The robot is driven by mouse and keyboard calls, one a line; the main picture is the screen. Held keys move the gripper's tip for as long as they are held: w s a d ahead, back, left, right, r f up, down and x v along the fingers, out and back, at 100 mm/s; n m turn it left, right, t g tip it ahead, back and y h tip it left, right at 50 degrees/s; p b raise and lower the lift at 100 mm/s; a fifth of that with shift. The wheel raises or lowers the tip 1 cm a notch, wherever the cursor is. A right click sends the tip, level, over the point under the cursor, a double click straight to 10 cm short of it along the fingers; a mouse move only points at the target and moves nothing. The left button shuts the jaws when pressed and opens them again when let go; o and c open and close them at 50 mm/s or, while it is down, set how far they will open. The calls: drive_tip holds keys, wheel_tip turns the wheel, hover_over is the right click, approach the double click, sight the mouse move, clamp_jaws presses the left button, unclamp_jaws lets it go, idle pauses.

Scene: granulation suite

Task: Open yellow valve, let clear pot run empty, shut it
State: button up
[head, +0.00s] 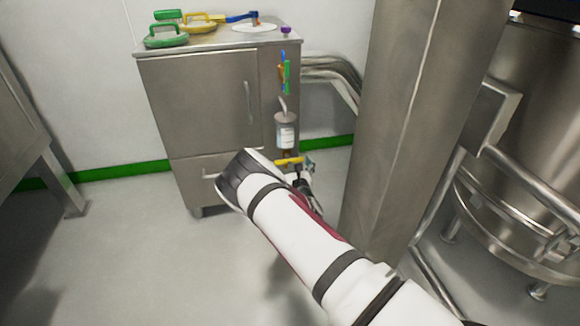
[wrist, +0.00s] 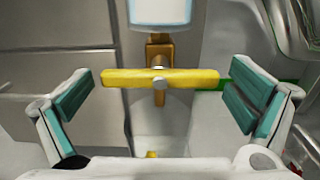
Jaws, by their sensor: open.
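The yellow valve handle (wrist: 160,78) is a bar lying level across a brass valve body (wrist: 160,52) in the wrist view. It also shows in the head view (head: 289,161), below the clear pot (head: 285,132) on the steel cabinet's right front. The pot's lower end (wrist: 160,12) is at the top of the wrist view; its liquid level is hard to tell. My gripper (wrist: 158,105) is open, its teal pads on either side of the handle's ends, with gaps visible. In the head view my arm partly hides the gripper.
The steel cabinet (head: 205,100) carries green and yellow lidded items (head: 197,22) on top. A steel column (head: 415,120) stands close to the right of my arm, with a large steel vessel (head: 530,130) beyond. Floor (head: 120,240) at left is clear.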

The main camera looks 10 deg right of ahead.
drive_tip(key=c, duration=0.9)
drive_tip(key=shift+o, duration=0.2)
drive_tip(key=shift+n+p, duration=0.3)
drive_tip(key=shift+p, duration=0.1)
drive_tip(key=n+p, duration=0.3)
drive_tip(key=shift+a+r+n, duration=0.1)
drive_tip(key=shift+a+n, duration=0.05)
drive_tip(key=shift+n, duration=0.15)
drive_tip(key=n+p, duration=0.2)
drive_tip(key=n, duration=0.2)
drive_tip(key=shift+n+p, duration=0.3)
drive_tip(key=shift+p, duration=0.05)
drive_tip(key=n, duration=0.3)
drive_tip(key=n+p, duration=0.1)
drive_tip(key=shift+a+f, duration=0.1)
drive_tip(key=shift+f, duration=0.2)
drive_tip(key=shift+f+n, duration=0.1)
drive_tip(key=shift+n, duration=1.9)
